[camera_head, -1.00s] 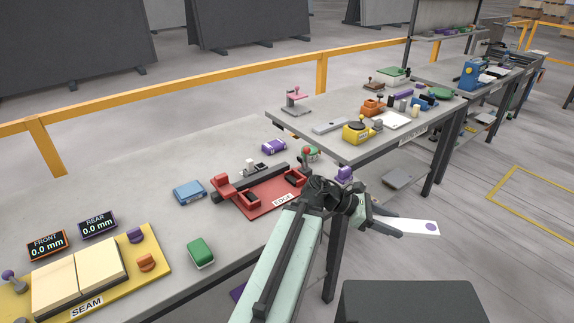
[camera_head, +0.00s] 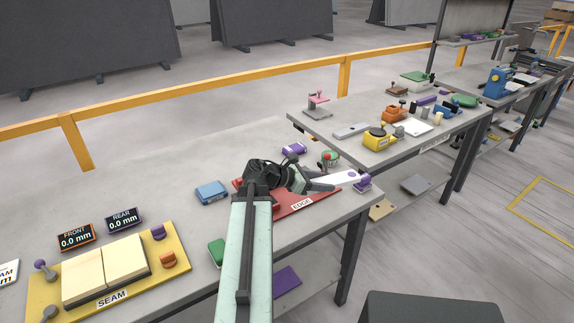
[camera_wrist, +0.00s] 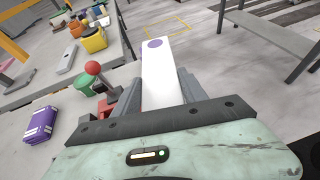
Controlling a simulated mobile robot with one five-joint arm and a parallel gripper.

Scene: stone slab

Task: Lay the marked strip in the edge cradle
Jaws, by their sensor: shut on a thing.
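A white strip (camera_head: 347,179) with a purple dot near its far end is held in my gripper (camera_head: 318,185). In the wrist view the strip (camera_wrist: 162,75) points straight ahead between the two grey fingers of my gripper (camera_wrist: 160,92). The red edge cradle (camera_head: 318,200), labelled EDGE, lies on the near bench, and my arm and gripper hide much of it. My gripper is above the cradle's right part, with the strip reaching toward the bench's right end. A red ball knob (camera_wrist: 93,68) shows left of the fingers in the wrist view.
The yellow SEAM fixture (camera_head: 180,240) with two cream slabs is at the left. A blue block (camera_head: 211,192), a green block (camera_head: 217,251) and purple blocks (camera_head: 294,149) lie around the cradle. A second bench (camera_head: 350,150) with small tools stands behind right.

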